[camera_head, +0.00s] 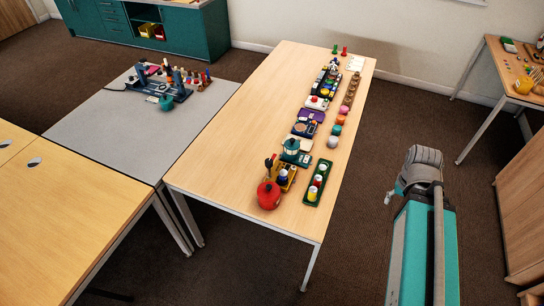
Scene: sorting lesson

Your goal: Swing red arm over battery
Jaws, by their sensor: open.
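The red arm and the battery cannot be told apart for sure at this size. Candidates stand in the row of small items on the long wooden table (215,160). Near its front end, a yellow-brown stand (289,184) carries a small upright piece with a whitish part and a dark part. A reddish-brown upright shape (269,162) rises beside it, behind a red round pot (268,195). My arm, teal with a grey joint, is at the right, over the floor and apart from the table.
A dark green tray (311,196) with coloured cylinders and a teal lantern-like item (291,148) stand close by. Several coloured balls line the table's right side. A grey table (100,125) adjoins on the left. Carpet (375,190) is clear between table and arm.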

